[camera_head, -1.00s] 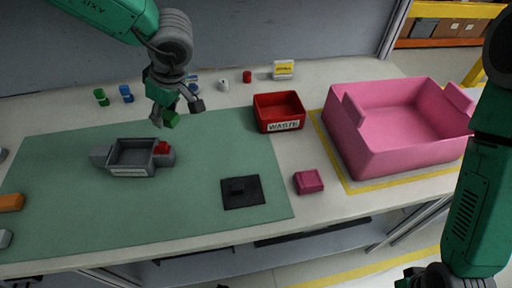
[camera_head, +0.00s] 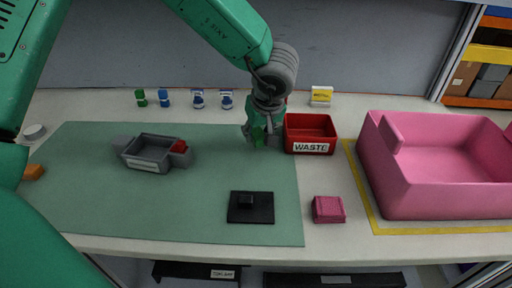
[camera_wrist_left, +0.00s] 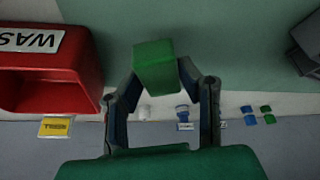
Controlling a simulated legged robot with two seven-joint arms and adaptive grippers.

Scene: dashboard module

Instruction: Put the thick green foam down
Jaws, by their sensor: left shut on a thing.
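The thick green foam (camera_wrist_left: 155,66) is a green block between the fingertips of my left gripper (camera_wrist_left: 160,88) in the left wrist view. In the head view my left gripper (camera_head: 262,138) is shut on the foam (camera_head: 259,140), which is partly hidden by the fingers. It is held over the right part of the green mat (camera_head: 120,215), just left of the red WASTE bin (camera_head: 311,122). The bin (camera_wrist_left: 55,85) is also beside the gripper in the left wrist view. My right gripper is not in view.
A grey tray (camera_head: 148,165) with a red piece sits on the mat. A black plate (camera_head: 250,207) and a pink block (camera_head: 328,209) lie in front. A large pink bin (camera_head: 410,190) stands right. Several small items line the back edge, including a yellow-labelled box (camera_head: 321,96).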

